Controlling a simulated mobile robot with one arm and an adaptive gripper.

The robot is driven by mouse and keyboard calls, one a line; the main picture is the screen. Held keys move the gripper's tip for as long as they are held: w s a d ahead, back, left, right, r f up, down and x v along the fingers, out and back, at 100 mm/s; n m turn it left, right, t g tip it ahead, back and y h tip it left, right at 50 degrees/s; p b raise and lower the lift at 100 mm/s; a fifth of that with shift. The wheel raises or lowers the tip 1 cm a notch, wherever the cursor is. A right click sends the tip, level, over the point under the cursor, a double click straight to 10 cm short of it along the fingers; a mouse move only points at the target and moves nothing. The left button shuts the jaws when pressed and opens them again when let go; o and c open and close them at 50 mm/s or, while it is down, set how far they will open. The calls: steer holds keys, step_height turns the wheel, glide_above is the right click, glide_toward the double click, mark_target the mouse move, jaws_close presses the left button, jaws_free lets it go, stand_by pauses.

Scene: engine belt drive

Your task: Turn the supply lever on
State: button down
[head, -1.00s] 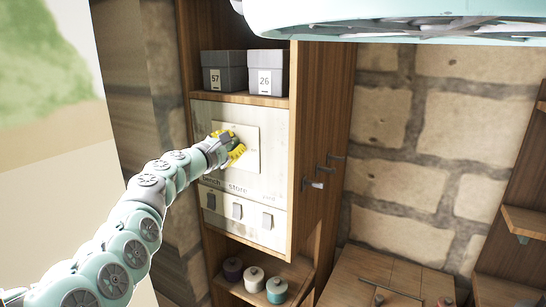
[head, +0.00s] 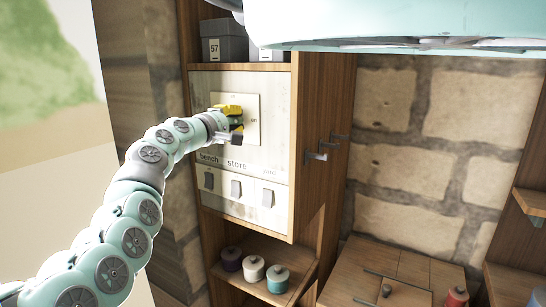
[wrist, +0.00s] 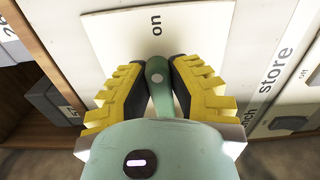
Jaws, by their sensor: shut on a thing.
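The supply lever (wrist: 157,72) is a grey-green handle with a rounded end, on a cream plate (wrist: 108,30) marked "on". In the wrist view its rounded end lies just below the word "on". My gripper (wrist: 158,75) is shut on the lever, with a yellow, dark-padded finger on either side. In the head view my gripper (head: 237,122) is in front of the plate (head: 252,105) on the cabinet's pale panel and hides the lever. The lever's base is covered by my gripper.
Below the plate are several small switches (head: 236,188) labelled "bench", "store" and "yard". Grey boxes (head: 222,40) stand on the shelf above, and lidded jars (head: 253,268) on the shelf below. Dark hooks (head: 316,156) stick out from the cabinet's right side.

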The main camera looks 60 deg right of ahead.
mark_target(232, 121)
steer(key=shift+f+m+b, duration=0.15)
steer(key=shift+m+b, duration=0.2)
steer(key=shift+m, duration=0.05)
steer(key=c, duration=0.9)
jaws_free()
steer(key=shift+o, duration=0.2)
steer(key=shift+a, duration=0.1)
steer(key=shift+a, duration=0.15)
steer(key=shift+s+a+r, duration=0.1)
steer(key=shift+a, duration=1.05)
steer(key=shift+s+a+r, duration=0.1)
steer(key=shift+a, duration=1)
steer(key=shift+a+f, duration=0.1)
steer(key=shift+a, duration=0.35)
steer(key=a, duration=0.6)
steer(key=shift+s, duration=0.35)
